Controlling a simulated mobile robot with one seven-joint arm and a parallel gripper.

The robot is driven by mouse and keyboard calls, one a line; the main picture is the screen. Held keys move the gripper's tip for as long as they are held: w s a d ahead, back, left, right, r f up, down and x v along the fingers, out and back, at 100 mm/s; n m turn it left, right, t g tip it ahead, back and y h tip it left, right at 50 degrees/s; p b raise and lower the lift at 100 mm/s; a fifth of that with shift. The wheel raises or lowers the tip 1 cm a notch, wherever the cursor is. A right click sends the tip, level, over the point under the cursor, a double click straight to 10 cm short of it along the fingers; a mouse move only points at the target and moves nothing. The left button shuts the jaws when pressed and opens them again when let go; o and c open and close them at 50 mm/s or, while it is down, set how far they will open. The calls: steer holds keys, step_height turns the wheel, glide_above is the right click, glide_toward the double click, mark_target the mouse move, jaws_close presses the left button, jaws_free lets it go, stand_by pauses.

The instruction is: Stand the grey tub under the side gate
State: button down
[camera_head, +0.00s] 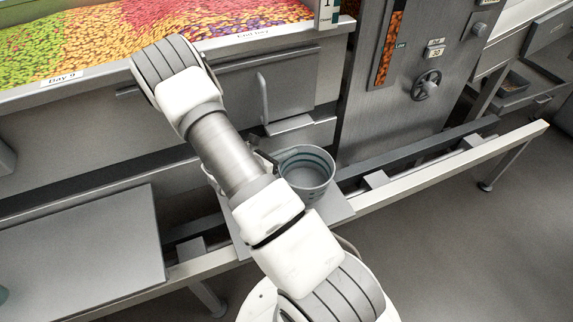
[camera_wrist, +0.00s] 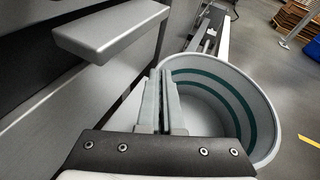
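The grey tub (camera_head: 318,193), open at the top with teal bands inside, is upright at the front of the machine. It also shows in the wrist view (camera_wrist: 208,92), where it looks empty. My gripper (camera_wrist: 162,100) is at the tub's left rim, one finger outside and one inside, with the wall between them. In the head view my arm partly hides the gripper. A grey projecting lip (camera_head: 290,124) with an upright handle (camera_head: 263,97), perhaps the side gate, is behind and left of the tub. The lip shows at upper left in the wrist view (camera_wrist: 112,28).
A flat grey plate (camera_head: 338,212) lies beneath the tub; contact is unclear. A pale rail (camera_head: 440,168) runs along the front. A grey panel with a handwheel (camera_head: 425,85) stands at right. Candy-filled bays (camera_head: 90,40) are at the back. Open floor lies at right.

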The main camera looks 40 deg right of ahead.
steer(key=shift+w+d+f+b, duration=0.25)
steer(key=shift+w+f+b, duration=0.15)
steer(key=shift+f, duration=0.6)
steer(key=shift+w+d+f+b, duration=0.3)
steer(key=shift+w+f, duration=0.2)
steer(key=shift+f, duration=0.45)
steer(key=shift+w+d+f+b, duration=0.2)
steer(key=shift+w+f+b, duration=0.25)
steer(key=shift+f, duration=0.55)
steer(key=shift+f, duration=0.1)
steer(key=c, duration=1.1)
jaws_free()
